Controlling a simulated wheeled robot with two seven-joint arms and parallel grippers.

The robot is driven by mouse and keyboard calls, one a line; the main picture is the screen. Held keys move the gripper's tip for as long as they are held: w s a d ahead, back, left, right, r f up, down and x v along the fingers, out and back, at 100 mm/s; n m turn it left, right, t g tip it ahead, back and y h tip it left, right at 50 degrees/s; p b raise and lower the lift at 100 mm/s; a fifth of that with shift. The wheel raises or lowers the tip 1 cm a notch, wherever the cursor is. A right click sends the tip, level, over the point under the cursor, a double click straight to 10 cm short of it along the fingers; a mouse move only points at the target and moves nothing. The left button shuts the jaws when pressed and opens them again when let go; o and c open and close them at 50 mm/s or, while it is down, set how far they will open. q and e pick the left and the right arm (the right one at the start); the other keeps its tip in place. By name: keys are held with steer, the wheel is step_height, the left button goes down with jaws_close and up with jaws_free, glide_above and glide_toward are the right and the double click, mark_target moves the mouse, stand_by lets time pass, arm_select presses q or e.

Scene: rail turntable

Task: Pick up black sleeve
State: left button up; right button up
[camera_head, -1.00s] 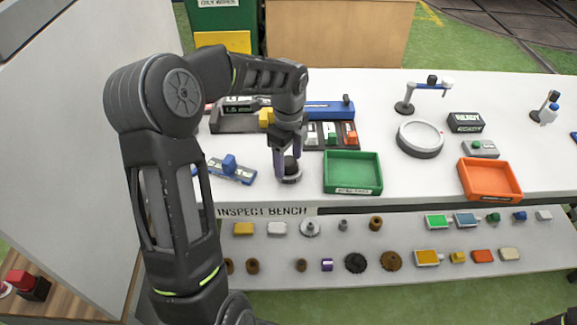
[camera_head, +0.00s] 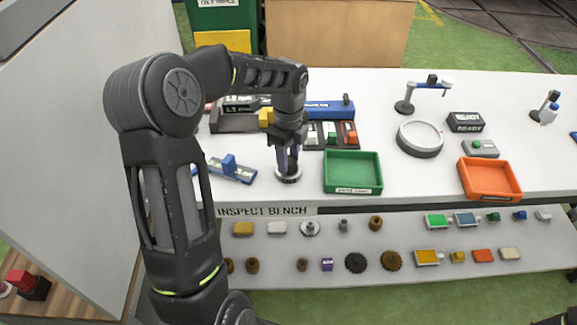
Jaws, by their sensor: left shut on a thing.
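The black sleeve (camera_head: 288,168) stands on a small round, pale-rimmed base (camera_head: 289,178) on the bench top, left of the green tray. My left gripper (camera_head: 288,160) points down over it, with its fingers closed on the sleeve. The fingers hide part of the sleeve. I cannot tell whether the sleeve is clear of its base. My right gripper is not in view.
A green tray (camera_head: 352,190) stands just right of the gripper. A blue device (camera_head: 232,169) lies to the left. An orange tray (camera_head: 490,196) and a round white dish (camera_head: 420,152) stand further right. Small parts lie on the lower shelf (camera_head: 400,276).

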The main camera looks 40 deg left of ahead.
arm_select(q)
jaws_close()
steer(key=shift+r, duration=0.15)
steer(key=shift+w+r, duration=0.1)
steer(key=shift+r, duration=0.15)
step_height(320, 180, up, 9)
steer(key=b, duration=0.1)
steer(key=shift+r, duration=0.15)
stand_by(0.5)
